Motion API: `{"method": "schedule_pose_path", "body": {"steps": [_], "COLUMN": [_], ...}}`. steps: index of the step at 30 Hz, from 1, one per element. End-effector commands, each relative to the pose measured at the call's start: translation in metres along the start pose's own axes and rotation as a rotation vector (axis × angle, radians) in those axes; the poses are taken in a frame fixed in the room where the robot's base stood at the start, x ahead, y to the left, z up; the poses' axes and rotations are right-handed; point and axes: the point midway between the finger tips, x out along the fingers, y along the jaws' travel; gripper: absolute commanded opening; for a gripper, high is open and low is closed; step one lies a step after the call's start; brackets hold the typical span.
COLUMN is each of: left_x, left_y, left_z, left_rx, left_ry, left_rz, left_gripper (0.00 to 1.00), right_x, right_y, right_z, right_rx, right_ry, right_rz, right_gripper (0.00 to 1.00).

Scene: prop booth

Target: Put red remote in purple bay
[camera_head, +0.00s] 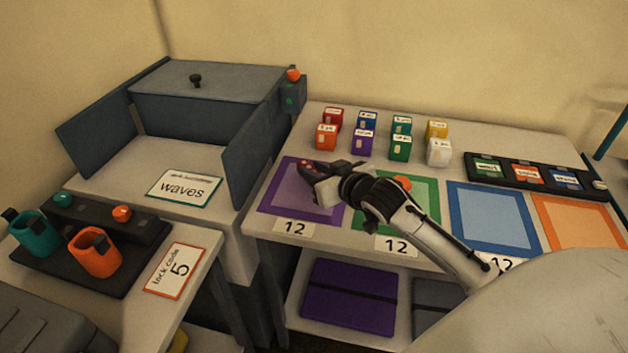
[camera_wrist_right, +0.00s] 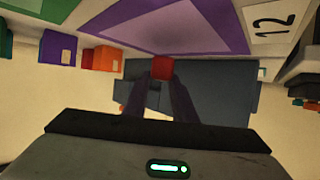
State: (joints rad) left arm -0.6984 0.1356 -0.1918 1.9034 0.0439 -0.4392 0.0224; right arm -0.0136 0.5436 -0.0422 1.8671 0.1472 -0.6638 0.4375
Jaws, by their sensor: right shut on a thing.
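My right gripper (camera_head: 318,178) reaches in from the right, over the purple bay (camera_head: 275,202). It is shut on a small red thing, taken as the red remote, which shows between the fingertips in the right wrist view (camera_wrist_right: 163,68). In the head view the gripper mostly hides it, with only a little dark red at the fingers (camera_head: 307,166). The purple bay fills the top of the right wrist view (camera_wrist_right: 205,35). I cannot tell whether the remote touches the bay. My left gripper is not in view.
Green (camera_head: 425,201), blue (camera_head: 494,219) and orange bays (camera_head: 585,224) lie to the right. Several small coloured boxes (camera_head: 364,142) stand behind. A black tray (camera_head: 480,177) is at back right. A grey open-fronted booth (camera_head: 205,82) and a table with orange and teal cups (camera_head: 95,254) are left.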

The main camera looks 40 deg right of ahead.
Motion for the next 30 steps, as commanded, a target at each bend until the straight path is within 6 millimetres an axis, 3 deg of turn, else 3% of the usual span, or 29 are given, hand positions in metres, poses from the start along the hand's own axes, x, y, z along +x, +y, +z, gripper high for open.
{"method": "schedule_pose_path", "body": {"steps": [5, 11, 12, 15, 25, 30], "left_x": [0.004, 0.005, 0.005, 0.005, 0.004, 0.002], "left_y": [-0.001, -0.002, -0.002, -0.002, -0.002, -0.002], "left_z": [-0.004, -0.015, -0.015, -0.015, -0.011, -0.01], "left_rx": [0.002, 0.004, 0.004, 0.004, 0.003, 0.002], "left_ry": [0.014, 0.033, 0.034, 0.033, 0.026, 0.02], "left_rz": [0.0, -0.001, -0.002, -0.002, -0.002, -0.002], "left_gripper": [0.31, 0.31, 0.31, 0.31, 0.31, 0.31], "right_x": [0.01, 0.011, 0.011, 0.011, 0.008, -0.012], "right_y": [0.0, 0.0, 0.0, 0.0, 0.0, 0.0], "right_z": [0.025, 0.027, 0.027, 0.027, 0.027, 0.027], "right_rx": [0.001, 0.0, 0.0, 0.0, 0.0, -0.001], "right_ry": [-0.003, 0.0, -0.001, -0.001, -0.002, -0.003], "right_rz": [0.0, -0.001, -0.001, 0.0, -0.001, -0.001], "right_gripper": [0.02, 0.02, 0.28, 0.43, 0.43, 0.43]}}
